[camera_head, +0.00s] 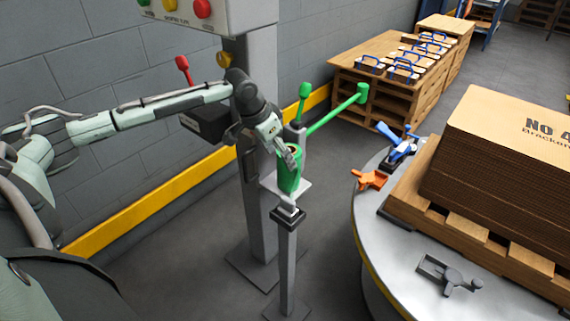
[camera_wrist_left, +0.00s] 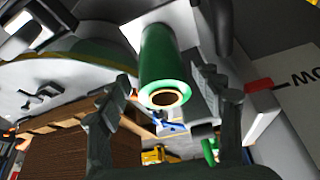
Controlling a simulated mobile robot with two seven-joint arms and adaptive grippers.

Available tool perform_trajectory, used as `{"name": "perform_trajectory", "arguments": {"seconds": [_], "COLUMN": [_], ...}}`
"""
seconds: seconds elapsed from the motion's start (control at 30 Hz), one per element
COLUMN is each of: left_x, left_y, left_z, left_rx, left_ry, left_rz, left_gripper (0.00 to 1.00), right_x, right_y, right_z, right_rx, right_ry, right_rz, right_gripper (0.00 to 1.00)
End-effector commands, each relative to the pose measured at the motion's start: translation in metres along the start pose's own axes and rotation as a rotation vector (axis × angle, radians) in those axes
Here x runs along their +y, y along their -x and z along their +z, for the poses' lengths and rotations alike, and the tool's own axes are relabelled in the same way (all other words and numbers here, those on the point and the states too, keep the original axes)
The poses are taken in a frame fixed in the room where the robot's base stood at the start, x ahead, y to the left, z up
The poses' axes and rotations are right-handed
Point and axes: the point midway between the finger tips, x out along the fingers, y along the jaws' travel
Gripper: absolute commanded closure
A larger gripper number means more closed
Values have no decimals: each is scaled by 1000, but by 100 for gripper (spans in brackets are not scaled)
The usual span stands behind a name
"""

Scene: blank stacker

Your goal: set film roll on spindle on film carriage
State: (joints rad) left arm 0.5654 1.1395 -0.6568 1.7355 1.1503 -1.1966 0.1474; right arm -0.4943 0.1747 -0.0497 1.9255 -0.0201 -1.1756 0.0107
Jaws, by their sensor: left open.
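The green film roll (camera_head: 287,177) stands about upright at the film carriage, a pale plate (camera_head: 302,187) at the post. It also shows in the left wrist view (camera_wrist_left: 160,58), its end with a brown core ring facing the camera. The spindle is not visible, so I cannot tell how far the roll sits on it. My left gripper (camera_head: 288,155) is at the roll's upper end. In the left wrist view, its two fingers (camera_wrist_left: 162,80) are spread on either side of the roll with gaps visible. My right gripper is not in view.
A green-tipped arm (camera_head: 335,110) and a green knob (camera_head: 304,90) project beside the carriage. A grey stand (camera_head: 288,255) rises in front. At right, a round table (camera_head: 375,235) carries a pallet of cardboard (camera_head: 500,170), an orange part (camera_head: 370,180) and a blue-handled tool (camera_head: 397,142).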

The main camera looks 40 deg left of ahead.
Motion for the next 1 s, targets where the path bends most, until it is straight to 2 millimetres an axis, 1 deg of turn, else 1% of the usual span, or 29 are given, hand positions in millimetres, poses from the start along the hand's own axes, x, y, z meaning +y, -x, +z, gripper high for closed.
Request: {"name": "perform_trajectory", "arguments": {"seconds": [0.03, 0.1, 0.2, 0.3, 0.63, 1.0], "left_x": [0, -1, -1, 0, 0, 0], "left_y": [11, 22, 34, 40, 43, 43], "left_z": [0, 0, 0, 0, 0, 0], "left_rx": [0, 0, -1, 0, 0, -1], "left_ry": [-2, -1, 0, 0, 0, 0], "left_rz": [-2, -2, -2, 0, 1, 0], "left_gripper": [34, 34, 34, 34, 34, 34], "right_x": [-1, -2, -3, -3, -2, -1], "right_y": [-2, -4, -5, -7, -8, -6], "right_z": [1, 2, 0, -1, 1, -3], "right_rx": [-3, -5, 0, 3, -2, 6], "right_ry": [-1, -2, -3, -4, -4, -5], "right_rz": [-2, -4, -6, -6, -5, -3], "right_gripper": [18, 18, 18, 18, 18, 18]}}
